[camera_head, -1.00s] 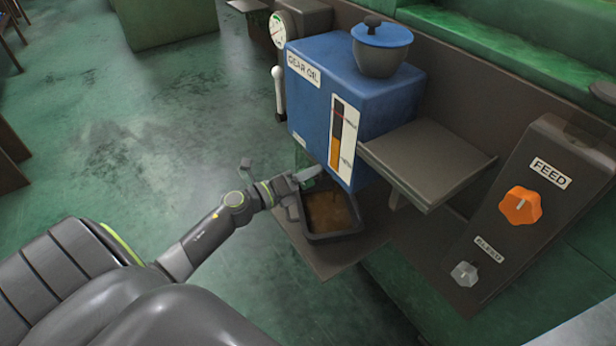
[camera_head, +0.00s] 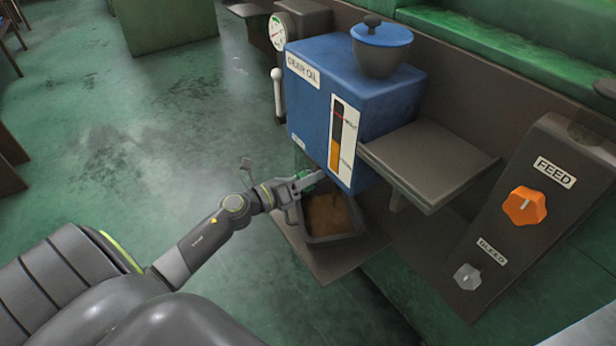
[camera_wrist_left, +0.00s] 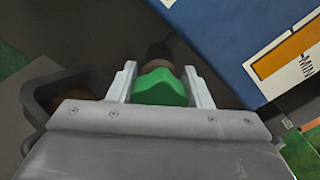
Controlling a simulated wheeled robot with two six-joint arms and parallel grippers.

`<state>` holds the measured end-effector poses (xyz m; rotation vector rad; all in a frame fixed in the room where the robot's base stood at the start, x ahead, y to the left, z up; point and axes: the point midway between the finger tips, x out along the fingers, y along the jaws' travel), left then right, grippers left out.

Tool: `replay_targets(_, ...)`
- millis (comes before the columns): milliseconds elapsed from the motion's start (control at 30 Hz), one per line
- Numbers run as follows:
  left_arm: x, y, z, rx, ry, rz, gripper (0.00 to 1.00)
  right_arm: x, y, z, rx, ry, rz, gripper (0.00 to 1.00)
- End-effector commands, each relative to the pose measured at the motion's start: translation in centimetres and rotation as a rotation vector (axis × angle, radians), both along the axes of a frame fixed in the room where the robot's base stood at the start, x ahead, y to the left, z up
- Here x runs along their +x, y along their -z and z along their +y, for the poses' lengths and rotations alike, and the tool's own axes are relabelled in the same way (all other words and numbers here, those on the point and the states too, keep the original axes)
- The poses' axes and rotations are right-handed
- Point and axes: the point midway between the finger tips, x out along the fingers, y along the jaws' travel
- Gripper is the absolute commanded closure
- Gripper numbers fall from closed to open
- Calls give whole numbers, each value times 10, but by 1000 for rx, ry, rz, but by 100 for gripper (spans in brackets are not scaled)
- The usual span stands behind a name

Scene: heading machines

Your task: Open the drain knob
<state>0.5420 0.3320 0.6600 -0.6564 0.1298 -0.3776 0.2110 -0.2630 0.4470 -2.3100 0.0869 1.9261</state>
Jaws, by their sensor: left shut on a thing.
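The drain knob is a small green handle; in the left wrist view the green drain knob (camera_wrist_left: 160,88) sits between the two fingers of my left gripper (camera_wrist_left: 160,84), which is shut on it. A dark round stem shows just beyond the knob. In the head view my left gripper (camera_head: 300,188) is at the lower front of the blue gear oil tank (camera_head: 312,108), and a bit of the green knob (camera_head: 306,177) shows there. My right gripper is not in view.
A dark drip tray (camera_head: 352,234) with brown liquid stands on a shelf below the tank. A grey ledge (camera_head: 425,160) juts out to the right.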

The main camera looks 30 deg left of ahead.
Motion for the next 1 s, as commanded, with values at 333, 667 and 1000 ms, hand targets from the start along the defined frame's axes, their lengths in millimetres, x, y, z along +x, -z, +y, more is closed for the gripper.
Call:
replay_targets(333, 0, 1, 0, 2, 0, 2, 33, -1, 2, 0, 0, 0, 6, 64)
replay_targets(667, -7, 2, 4, 4, 0, 1, 33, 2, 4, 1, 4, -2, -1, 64)
replay_targets(1000, -58, 5, 24, 4, 3, 5, 33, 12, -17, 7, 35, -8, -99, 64)
